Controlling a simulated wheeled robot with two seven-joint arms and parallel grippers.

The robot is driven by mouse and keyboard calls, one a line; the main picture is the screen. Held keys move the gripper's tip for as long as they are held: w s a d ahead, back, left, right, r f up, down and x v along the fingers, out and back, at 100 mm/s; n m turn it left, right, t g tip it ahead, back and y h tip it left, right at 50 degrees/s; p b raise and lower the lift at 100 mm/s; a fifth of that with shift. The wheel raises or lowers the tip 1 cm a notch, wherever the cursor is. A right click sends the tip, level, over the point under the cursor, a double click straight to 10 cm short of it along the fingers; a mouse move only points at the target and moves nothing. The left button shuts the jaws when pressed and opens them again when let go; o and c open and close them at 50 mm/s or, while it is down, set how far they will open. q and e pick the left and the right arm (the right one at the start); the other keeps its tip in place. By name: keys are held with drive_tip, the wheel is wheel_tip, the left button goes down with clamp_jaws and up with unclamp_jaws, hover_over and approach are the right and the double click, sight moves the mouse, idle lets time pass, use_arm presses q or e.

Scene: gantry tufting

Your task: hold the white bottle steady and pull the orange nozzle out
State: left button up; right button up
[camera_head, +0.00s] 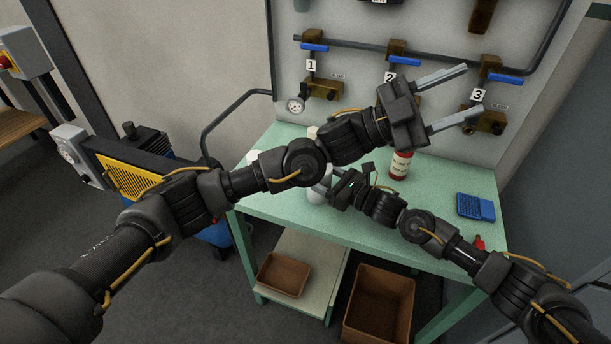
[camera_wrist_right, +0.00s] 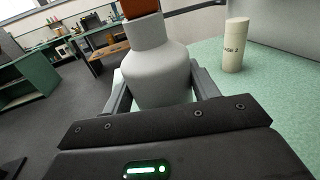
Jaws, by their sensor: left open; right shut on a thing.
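The white bottle (camera_wrist_right: 155,75) stands upright between the fingers of my right gripper (camera_wrist_right: 158,92), which is shut on its body. The orange nozzle (camera_wrist_right: 139,8) sits in the bottle's neck, and its top is cut off by the frame. In the head view my right gripper (camera_head: 322,186) is at the table's left part, with a bit of the white bottle (camera_head: 316,197) showing beside it. My left arm crosses in front and hides the nozzle there. My left gripper (camera_head: 472,90) is open and empty, above and to the right of the bottle, its fingers pointing right towards the wall valves.
The green table (camera_head: 440,235) carries a red bottle (camera_head: 400,166) with a pale label and a blue tray (camera_head: 475,207). A cream cylinder (camera_wrist_right: 236,46) stands near the bottle. Brown bins (camera_head: 283,274) are below. Numbered valves and pipes (camera_head: 350,42) line the wall behind.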

use_arm(q)
drive_tip(key=w+a+f+n+t+y, duration=0.2)
drive_tip(key=a+f+n+t+y, duration=0.85)
drive_tip(key=n, duration=0.25)
drive_tip(key=w+a+f+n+t+y, duration=0.3)
drive_tip(key=a+f+n+t+y, duration=0.65)
drive_tip(key=a+f+n, duration=0.25)
drive_tip(key=shift+h, duration=0.5)
drive_tip(key=x, duration=1.2)
drive_tip(key=shift+d+f, duration=0.1)
drive_tip(key=shift+f, duration=0.05)
clamp_jaws()
drive_tip(key=shift+r, duration=0.2)
